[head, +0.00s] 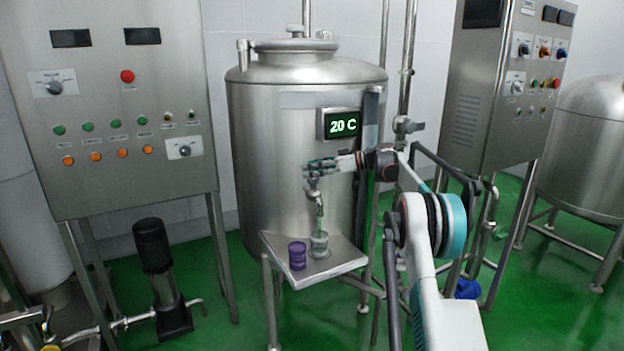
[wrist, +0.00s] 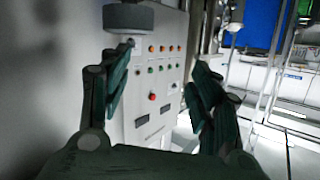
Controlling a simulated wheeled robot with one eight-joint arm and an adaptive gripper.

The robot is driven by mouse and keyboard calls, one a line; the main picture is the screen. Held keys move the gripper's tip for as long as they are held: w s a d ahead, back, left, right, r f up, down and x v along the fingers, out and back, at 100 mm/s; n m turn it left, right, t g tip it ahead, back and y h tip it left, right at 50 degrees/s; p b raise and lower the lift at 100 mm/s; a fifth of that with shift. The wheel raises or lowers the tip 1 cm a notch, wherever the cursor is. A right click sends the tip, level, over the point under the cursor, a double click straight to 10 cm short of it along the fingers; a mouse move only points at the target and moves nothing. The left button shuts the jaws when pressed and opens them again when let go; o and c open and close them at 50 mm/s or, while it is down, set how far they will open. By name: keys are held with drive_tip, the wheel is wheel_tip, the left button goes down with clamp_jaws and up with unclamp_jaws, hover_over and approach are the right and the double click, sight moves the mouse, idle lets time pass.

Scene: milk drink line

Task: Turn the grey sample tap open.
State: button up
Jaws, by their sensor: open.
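The grey sample tap (head: 313,187) is on the front of the steel tank (head: 275,130), with its spout pointing down above a small tray. My gripper (head: 312,170) is just above the tap, close to it, reaching in from the right. In the wrist view my gripper (wrist: 155,100) has its two dark fingers spread wide with nothing between them. A grey rounded part at the top of that view (wrist: 128,17) seems to belong to the tap. The tap handle's exact position is too small to tell, and I cannot tell whether the fingers touch it.
A grey cup (head: 319,244) stands under the spout on the steel tray (head: 335,270), with a purple cup (head: 297,256) to its left. A display (head: 341,124) reading 20 C is above my gripper. A control cabinet (head: 110,185) stands left, and a pump (head: 157,265) is on the floor.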

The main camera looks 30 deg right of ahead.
drive_tip(key=a+m+h+p, duration=0.2)
drive_tip(key=a+h, duration=0.1)
drive_tip(key=a, duration=0.6)
drive_tip(key=m+t+h+p, duration=0.8)
drive_tip(key=t+h, duration=0.1)
drive_tip(key=h, duration=0.2)
approach(315, 181)
drive_tip(key=w+b, duration=0.1)
drive_tip(key=w, duration=0.3)
drive_tip(key=w+d+b, duration=0.1)
drive_tip(key=w, duration=0.7)
drive_tip(key=shift+w+d+r+b, duration=0.1)
drive_tip(key=shift+d+r+b, duration=0.15)
drive_tip(key=shift+b, duration=0.15)
drive_tip(key=shift+n, duration=0.3)
drive_tip(key=c, duration=1.1)
